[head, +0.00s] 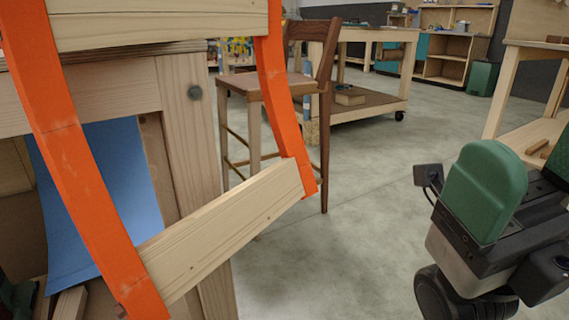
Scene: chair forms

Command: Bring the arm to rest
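A chair form fills the left of the head view: two curved orange side strips (75,180) joined by pale wooden slats. The lower slat (225,230) runs slanted between the strips, with its right end at the right strip (283,110). The upper slat (155,22) is cut off by the top edge. A green and black part of my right arm (487,190) shows at the lower right, apart from the form. No gripper fingers show on it. Neither gripper can be seen.
A wooden workbench (185,110) stands behind the form, with a blue sheet (95,200) under it. A wooden high chair (322,110) stands beyond. A wheeled table (370,105) and shelves (450,60) are farther back. Grey floor (350,240) is clear between the form and my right arm.

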